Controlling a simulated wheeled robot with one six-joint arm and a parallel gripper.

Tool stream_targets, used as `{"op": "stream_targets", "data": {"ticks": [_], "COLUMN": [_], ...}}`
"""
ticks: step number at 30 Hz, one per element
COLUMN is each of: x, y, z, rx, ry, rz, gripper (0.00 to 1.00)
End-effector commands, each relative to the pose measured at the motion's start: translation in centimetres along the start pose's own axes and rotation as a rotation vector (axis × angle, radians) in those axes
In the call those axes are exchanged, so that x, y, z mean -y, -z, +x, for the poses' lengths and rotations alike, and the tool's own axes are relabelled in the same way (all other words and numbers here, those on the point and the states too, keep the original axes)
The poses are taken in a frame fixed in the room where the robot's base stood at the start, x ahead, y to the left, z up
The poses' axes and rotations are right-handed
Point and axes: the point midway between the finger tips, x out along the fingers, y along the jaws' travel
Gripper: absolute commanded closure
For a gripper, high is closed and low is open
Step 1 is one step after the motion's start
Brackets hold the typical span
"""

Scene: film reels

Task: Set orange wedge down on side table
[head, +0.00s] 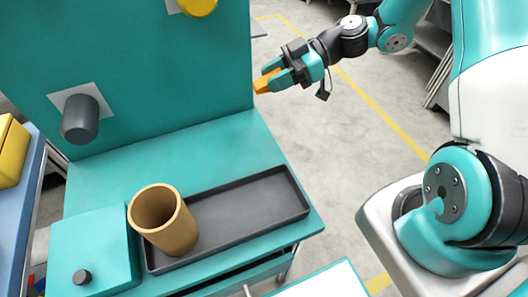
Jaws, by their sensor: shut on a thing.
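My gripper (271,79) is at the upper middle of the head view, shut on the orange wedge (262,84). The wedge sticks out to the left of the teal fingers, and the rest of it is hidden between them. It is held in the air, close in the picture to the right edge of the teal upright panel. A pale flat top with a teal edge (322,284) shows partly at the bottom. I cannot tell whether this is the side table.
A teal bench (100,188) carries a long dark tray (288,184). A brown cup (178,238) stands at the tray's left end, beside a teal box with a dark knob (81,277). A dark cylinder (80,124) juts from the panel. Open floor lies right of the bench.

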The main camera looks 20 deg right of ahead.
Motion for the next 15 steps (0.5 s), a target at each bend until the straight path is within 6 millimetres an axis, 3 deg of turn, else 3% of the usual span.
{"op": "stream_targets", "data": {"ticks": [3,7,15], "x": [1.4,2.1,2.1], "y": [2.2,2.2,-4.3], "z": [0.4,0.8,3.5], "rx": [0.001,-0.001,-0.004], "ry": [0.072,0.103,0.103], "rz": [-0.033,-0.038,-0.032], "gripper": [0.89,0.89,0.89]}}
